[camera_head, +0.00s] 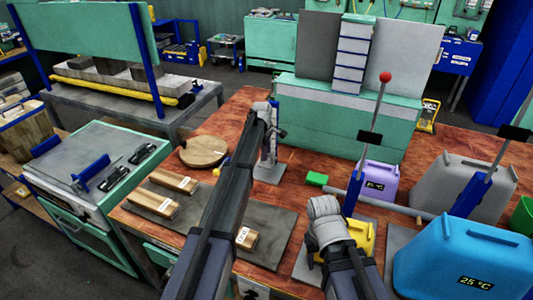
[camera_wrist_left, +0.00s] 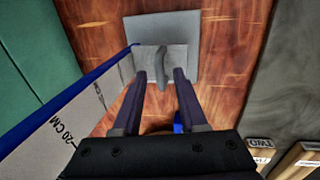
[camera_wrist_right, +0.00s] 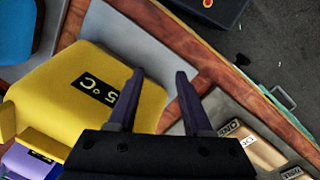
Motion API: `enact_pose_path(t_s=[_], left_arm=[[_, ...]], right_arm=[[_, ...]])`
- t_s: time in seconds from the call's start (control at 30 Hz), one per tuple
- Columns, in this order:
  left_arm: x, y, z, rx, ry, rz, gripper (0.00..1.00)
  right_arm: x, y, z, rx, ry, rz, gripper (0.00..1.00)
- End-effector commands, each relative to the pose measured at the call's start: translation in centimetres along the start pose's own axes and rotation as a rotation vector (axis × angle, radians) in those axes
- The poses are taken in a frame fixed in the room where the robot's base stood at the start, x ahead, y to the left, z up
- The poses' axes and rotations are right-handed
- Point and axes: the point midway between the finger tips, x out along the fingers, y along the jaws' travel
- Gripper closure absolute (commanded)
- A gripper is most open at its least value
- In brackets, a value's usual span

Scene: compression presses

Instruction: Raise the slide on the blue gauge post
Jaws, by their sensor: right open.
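The blue gauge post (camera_head: 274,112) stands upright on a grey base plate (camera_head: 270,174) on the wooden bench, partly hidden by my left arm. The grey slide (camera_wrist_left: 150,56) has a tab (camera_wrist_left: 163,68) between the fingertips of my left gripper (camera_wrist_left: 160,76). The fingers are open, with a gap on both sides of the tab. My right gripper (camera_wrist_right: 159,74) is open and empty beside the yellow canister (camera_wrist_right: 110,90).
A purple canister (camera_head: 376,181), a grey canister (camera_head: 450,185) and a blue canister (camera_head: 465,262) stand to the right, with a red-knobbed lever (camera_head: 379,110).

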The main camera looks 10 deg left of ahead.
Motion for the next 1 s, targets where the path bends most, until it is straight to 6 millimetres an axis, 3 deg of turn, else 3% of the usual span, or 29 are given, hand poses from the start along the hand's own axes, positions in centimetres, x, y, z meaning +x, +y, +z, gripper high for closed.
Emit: enact_pose_path(t_s=[0.07, 0.33, 1.0], left_arm=[[0.00, 0.00, 0.00, 0.000, 0.000, 0.000, 0.69], [0.00, -0.01, -0.01, 0.000, 0.000, 0.000, 0.99], [0.00, 0.00, -0.02, 0.000, 0.000, 0.000, 1.00]], right_arm=[[0.00, 0.00, 0.00, 0.000, 0.000, 0.000, 0.50], [0.00, 0.00, 0.00, 0.000, 0.000, 0.000, 0.50], [0.00, 0.00, 0.00, 0.000, 0.000, 0.000, 0.50]])
